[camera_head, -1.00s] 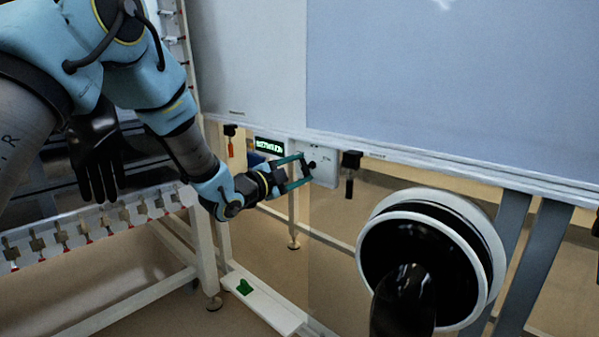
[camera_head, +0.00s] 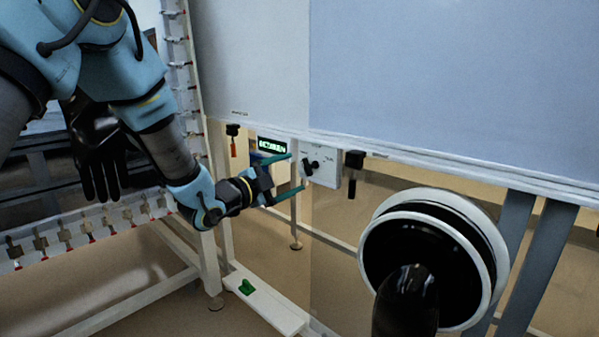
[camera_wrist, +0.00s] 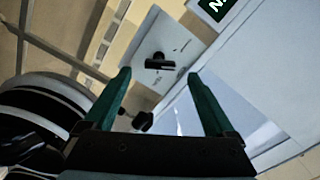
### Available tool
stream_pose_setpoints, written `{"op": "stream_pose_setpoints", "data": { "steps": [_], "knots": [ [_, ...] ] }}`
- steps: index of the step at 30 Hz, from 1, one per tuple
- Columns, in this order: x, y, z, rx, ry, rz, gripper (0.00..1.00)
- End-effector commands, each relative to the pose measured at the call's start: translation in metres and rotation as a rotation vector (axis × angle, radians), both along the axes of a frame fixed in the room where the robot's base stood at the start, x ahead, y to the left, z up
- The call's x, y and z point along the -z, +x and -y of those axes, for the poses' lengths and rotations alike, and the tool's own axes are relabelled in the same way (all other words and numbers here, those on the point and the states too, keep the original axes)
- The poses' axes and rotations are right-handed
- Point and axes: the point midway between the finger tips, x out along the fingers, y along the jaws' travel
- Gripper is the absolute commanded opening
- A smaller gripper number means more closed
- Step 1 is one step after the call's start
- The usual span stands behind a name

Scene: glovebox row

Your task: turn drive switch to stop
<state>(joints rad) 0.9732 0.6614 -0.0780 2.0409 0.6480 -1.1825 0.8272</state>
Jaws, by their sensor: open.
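The drive switch is a black rotary knob (camera_head: 311,166) on a small white panel (camera_head: 325,178) under the glovebox edge. In the wrist view the knob (camera_wrist: 160,62) shows ahead of and between my fingertips, on its pale panel (camera_wrist: 172,42). My gripper (camera_head: 297,171) is open, with two teal fingers spread and nothing between them. Its fingertips stop just left of the panel in the head view, apart from the knob. In the wrist view my gripper (camera_wrist: 160,80) also shows empty. The panel's small markings are too blurred to read.
A green-lit display (camera_head: 272,146) is left of the panel. Black-handled fittings hang on both sides, one at right (camera_head: 353,162) and one at left (camera_head: 233,131). A large round glove port (camera_head: 430,258) stands at lower right. A black glove (camera_head: 97,150) hangs at left.

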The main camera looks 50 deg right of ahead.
Motion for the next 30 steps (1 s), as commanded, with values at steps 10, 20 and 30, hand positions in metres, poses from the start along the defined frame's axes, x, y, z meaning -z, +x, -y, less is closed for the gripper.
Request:
{"op": "stream_pose_setpoints", "data": {
  "steps": [10, 20, 30],
  "knots": [
    [0.001, 0.003, -0.054, -0.001, 0.001, -0.001, 0.90],
    [0.000, 0.003, -0.060, 0.000, 0.000, -0.001, 0.90],
    [0.000, 0.003, -0.060, -0.001, 0.001, -0.001, 0.90]
  ]
}}
